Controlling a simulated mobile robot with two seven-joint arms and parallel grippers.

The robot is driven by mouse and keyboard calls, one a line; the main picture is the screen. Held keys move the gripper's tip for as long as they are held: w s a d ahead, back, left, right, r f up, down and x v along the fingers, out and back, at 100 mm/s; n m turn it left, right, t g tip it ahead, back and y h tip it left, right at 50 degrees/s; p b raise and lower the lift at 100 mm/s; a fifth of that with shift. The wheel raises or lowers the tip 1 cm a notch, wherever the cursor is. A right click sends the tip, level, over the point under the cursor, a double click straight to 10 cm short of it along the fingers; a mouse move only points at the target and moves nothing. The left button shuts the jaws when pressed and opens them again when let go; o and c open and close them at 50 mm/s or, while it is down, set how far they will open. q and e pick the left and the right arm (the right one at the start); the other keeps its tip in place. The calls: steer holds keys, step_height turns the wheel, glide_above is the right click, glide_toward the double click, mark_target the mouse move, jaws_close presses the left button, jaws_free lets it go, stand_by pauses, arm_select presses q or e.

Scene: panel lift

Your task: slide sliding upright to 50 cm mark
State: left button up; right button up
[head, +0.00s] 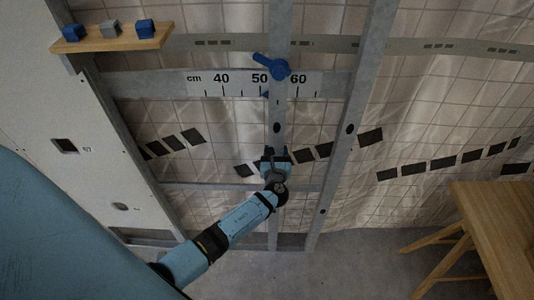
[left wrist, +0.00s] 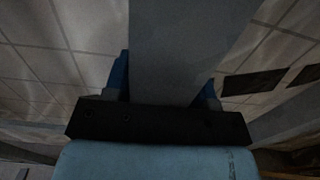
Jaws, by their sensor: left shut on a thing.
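The sliding upright (head: 277,115) is a grey metal stud that runs vertically through the middle of the head view. A blue clamp lever (head: 272,66) sits on it at the scale. The white cm scale (head: 232,83) shows 40, 50 and 60. A small blue pointer (head: 265,94) beside the upright is at or just right of the 50 tick. My left gripper (head: 274,160) is shut on the upright below the scale. In the left wrist view the upright (left wrist: 190,50) passes between the blue fingers of the gripper (left wrist: 165,92). My right gripper is not in view.
A fixed grey stud (head: 348,130) stands to the right. A wooden shelf (head: 112,44) with blue and grey blocks is at upper left, above a pale panel (head: 62,115). A wooden table (head: 500,215) is at lower right. Grey floor (head: 370,262) is clear between.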

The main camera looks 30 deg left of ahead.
arm_select(q)
steer(key=o, duration=1.3)
steer(key=shift+s+a, duration=0.1)
steer(key=shift+s, duration=0.1)
steer(key=b+v, duration=0.1)
steer(key=v, duration=1.2)
steer(key=shift+s, duration=0.3)
